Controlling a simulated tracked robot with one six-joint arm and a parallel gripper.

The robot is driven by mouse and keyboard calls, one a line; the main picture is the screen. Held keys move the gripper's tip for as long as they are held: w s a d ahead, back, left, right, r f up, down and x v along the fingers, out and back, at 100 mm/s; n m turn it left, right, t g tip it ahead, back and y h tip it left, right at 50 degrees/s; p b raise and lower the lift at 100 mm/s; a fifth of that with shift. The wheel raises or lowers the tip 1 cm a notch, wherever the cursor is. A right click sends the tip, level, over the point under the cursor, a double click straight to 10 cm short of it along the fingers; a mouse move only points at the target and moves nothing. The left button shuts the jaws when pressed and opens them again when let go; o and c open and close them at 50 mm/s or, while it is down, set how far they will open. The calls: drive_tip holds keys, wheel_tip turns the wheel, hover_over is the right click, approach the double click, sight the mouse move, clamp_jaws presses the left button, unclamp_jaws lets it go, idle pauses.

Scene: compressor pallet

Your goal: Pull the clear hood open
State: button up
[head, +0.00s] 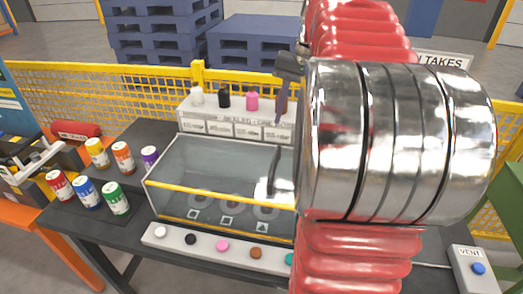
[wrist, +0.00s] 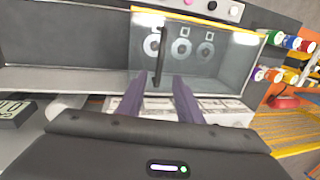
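The clear hood (head: 215,165) with a yellow front edge covers a grey case on the dark bench; it looks shut. Rings and shape marks show through it. It is also in the wrist view (wrist: 215,65), partly covering the case there. A dark upright bar handle (head: 273,170) stands at the hood's right part; it shows in the wrist view (wrist: 157,62) too. My gripper (wrist: 157,79) is open, its two purple fingers either side of the handle's line. Whether they reach around it, I cannot tell. In the head view my gripper (head: 281,118) is above and behind the handle.
Several coloured cans (head: 88,194) stand left of the case. A button strip (head: 205,244) runs along its front. A white labelled box (head: 235,126) with small bottles stands behind. A VENT box (head: 472,266) is at right. My arm hides the case's right part.

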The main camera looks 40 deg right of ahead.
sight(276, 161)
drive_tip(key=shift+f, duration=0.15)
drive_tip(key=f, duration=0.4)
drive_tip(key=w+a+f, duration=0.1)
drive_tip(key=f, duration=0.4)
drive_tip(key=w+f, duration=0.1)
drive_tip(key=f, duration=0.3)
drive_tip(key=shift+a+f, duration=0.15)
drive_tip(key=shift+a, duration=0.2)
drive_tip(key=shift+c, duration=0.4)
clamp_jaws()
